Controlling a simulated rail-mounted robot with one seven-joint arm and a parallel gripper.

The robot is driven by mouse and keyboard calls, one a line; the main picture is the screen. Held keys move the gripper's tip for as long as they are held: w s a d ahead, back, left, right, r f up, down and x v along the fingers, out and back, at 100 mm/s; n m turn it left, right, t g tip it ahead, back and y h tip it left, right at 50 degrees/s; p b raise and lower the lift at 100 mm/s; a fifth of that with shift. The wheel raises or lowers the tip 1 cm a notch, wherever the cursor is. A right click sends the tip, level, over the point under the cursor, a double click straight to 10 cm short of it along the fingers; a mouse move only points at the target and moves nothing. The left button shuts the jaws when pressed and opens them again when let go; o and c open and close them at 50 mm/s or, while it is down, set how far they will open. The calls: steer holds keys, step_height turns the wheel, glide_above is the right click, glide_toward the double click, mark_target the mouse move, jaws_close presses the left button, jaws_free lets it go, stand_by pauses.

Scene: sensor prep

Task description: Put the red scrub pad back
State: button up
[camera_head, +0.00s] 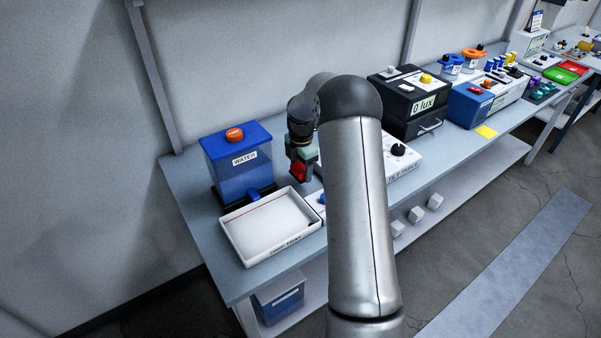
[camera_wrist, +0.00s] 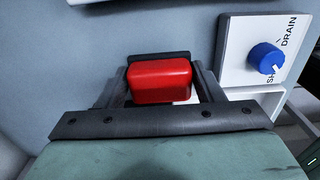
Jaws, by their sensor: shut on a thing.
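The red scrub pad (camera_wrist: 160,80) is held between the fingers of my gripper (camera_wrist: 161,92) in the wrist view, so the gripper is shut on it. In the head view the red pad (camera_head: 298,171) shows at the end of my gripper (camera_head: 301,163), above the bench just right of the water container. I cannot tell from these views whether the pad touches anything below it. A small white patch shows beside the pad in the wrist view, partly hidden by it.
The blue WATER container (camera_head: 232,165) stands left of my gripper, with a white drip tray (camera_head: 246,261) in front. A panel with a blue DRAIN knob (camera_wrist: 266,59) is at the right in the wrist view. A black 0 lux box (camera_head: 405,92) stands farther right.

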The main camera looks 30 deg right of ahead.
mark_target(300, 175)
steer(key=shift+w+f, duration=0.25)
steer(key=shift+f, duration=0.05)
steer(key=shift+f+p, duration=0.35)
steer(key=shift+f, duration=1.2)
steer(key=shift+f, duration=0.2)
steer(key=o, duration=0.9)
steer(key=shift+o, duration=0.2)
steer(key=shift+r, duration=0.15)
